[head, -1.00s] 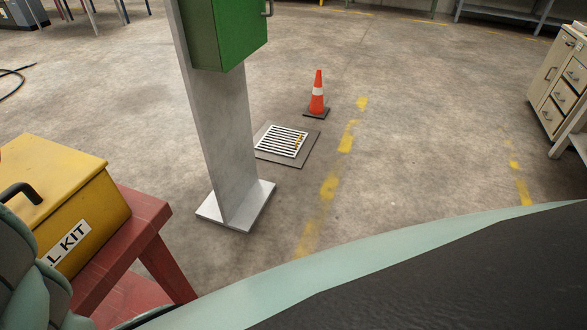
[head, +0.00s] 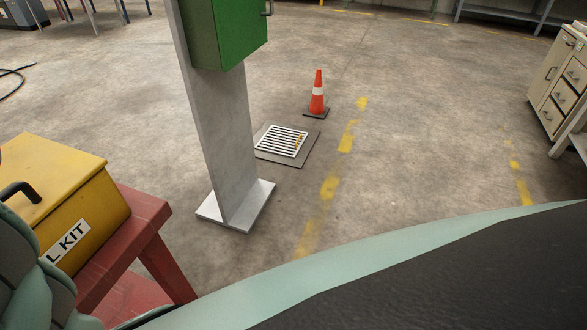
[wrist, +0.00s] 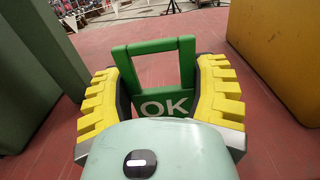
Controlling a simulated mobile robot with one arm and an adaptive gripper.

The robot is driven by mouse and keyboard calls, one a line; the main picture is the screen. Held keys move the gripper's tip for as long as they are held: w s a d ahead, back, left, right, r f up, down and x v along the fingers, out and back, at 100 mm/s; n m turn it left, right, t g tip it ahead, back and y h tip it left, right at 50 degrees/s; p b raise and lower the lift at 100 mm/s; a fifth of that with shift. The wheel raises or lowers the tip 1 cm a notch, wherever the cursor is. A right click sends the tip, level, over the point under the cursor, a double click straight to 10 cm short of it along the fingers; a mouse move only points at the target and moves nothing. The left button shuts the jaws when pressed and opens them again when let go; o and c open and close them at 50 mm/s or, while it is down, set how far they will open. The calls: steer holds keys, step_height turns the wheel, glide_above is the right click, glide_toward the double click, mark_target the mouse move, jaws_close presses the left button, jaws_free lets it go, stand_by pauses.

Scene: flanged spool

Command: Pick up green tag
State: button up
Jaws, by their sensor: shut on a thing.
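The green tag (wrist: 158,52) shows in the wrist view, a green piece with an open rectangular frame at its far end and white "OK" lettering near my gripper. My gripper (wrist: 162,90) has yellow ridged fingers on both sides of the tag's lettered part and is shut on it. The tag's near end is hidden behind the gripper body. I cannot tell whether the tag touches the red surface (wrist: 270,130) below. Neither the tag nor my gripper shows in the head view.
A yellow kit box (head: 62,200) stands on a red bench (head: 150,212) at left. A green cabinet (head: 228,35) hangs on a grey post (head: 228,135). An orange cone (head: 317,92) and a floor grate (head: 283,141) are beyond. In the wrist view, a yellow box (wrist: 290,60) is right and a dark green block (wrist: 35,60) left.

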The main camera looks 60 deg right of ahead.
steer(key=shift+w+d+r, duration=0.1)
steer(key=shift+r, duration=0.25)
steer(key=r+b+v, duration=0.2)
steer(key=b+v, duration=0.1)
steer(key=v, duration=1.3)
steer(key=shift+r, duration=0.4)
